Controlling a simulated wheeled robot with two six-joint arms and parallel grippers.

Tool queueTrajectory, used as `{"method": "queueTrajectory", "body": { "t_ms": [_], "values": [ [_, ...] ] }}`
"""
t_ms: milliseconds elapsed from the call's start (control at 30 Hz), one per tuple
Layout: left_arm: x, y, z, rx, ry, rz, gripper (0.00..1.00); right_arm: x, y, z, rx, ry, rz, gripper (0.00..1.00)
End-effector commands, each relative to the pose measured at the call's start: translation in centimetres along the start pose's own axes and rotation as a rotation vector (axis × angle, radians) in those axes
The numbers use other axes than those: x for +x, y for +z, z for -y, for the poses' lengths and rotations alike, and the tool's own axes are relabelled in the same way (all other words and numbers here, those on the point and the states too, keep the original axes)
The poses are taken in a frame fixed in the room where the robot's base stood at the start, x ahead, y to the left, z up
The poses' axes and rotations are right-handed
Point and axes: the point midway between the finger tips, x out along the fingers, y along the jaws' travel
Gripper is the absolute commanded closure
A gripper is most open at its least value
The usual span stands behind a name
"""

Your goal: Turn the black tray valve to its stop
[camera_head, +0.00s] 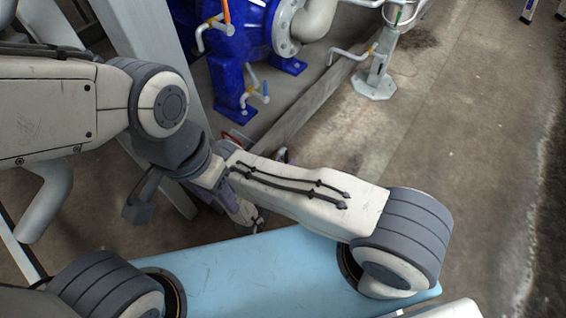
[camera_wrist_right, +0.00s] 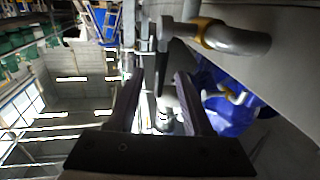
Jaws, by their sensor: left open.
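My left gripper (camera_head: 246,213) is beyond the end of my left arm in the head view, mostly covered by arm links. One grey-purple finger shows low by the blue platform edge, and the jaws are open. My right gripper (camera_wrist_right: 158,82) shows in the right wrist view with its two fingers apart. A dark upright bar (camera_wrist_right: 164,62) stands between or just beyond these fingers, with clear gaps to them. I cannot tell whether this bar is the black tray valve. In the head view my arms hide the area around both grippers, and no black valve can be made out.
A blue pump (camera_head: 240,50) with a pale flanged pipe (camera_head: 316,18) stands at the back. Grey levers with yellow-orange parts surround it; one lever (camera_wrist_right: 235,40) is near my right fingers. A grey stand (camera_head: 374,82) is farther right. Bare floor (camera_head: 470,130) lies at the right.

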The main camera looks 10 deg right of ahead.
Motion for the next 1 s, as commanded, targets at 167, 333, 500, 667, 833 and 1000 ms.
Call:
{"method": "queueTrajectory", "body": {
  "t_ms": [167, 333, 500, 667, 833, 1000],
  "values": [
    [-0.3, 0.0, 0.0, 0.0, 0.0, 0.0, 0.49, 0.0, -0.4, 0.0, 0.001, 0.001, -0.001, 0.49],
    [-2.1, -0.1, -0.1, 0.0, 0.0, 0.0, 0.49, 0.1, -2.5, 0.0, 0.001, 0.0, -0.001, 0.49],
    [-4.8, -0.3, -0.3, 0.0, 0.0, 0.0, 0.49, 0.0, -5.5, -1.2, -0.009, 0.001, 0.001, 0.49],
    [-7.2, -0.4, -0.5, 0.0, 0.0, 0.0, 0.49, -0.1, -7.5, -4.7, -0.007, 0.0, 0.001, 0.49],
    [-9.3, -0.5, -0.7, 0.0, 0.0, 0.0, 0.49, -0.2, -9.4, -8.2, -0.007, 0.001, 0.001, 0.49],
    [-10.5, -0.6, -0.8, 0.0, 0.0, 0.0, 0.49, -0.4, -10.6, -10.5, -0.003, 0.001, 0.0, 0.49]
  ]
}}
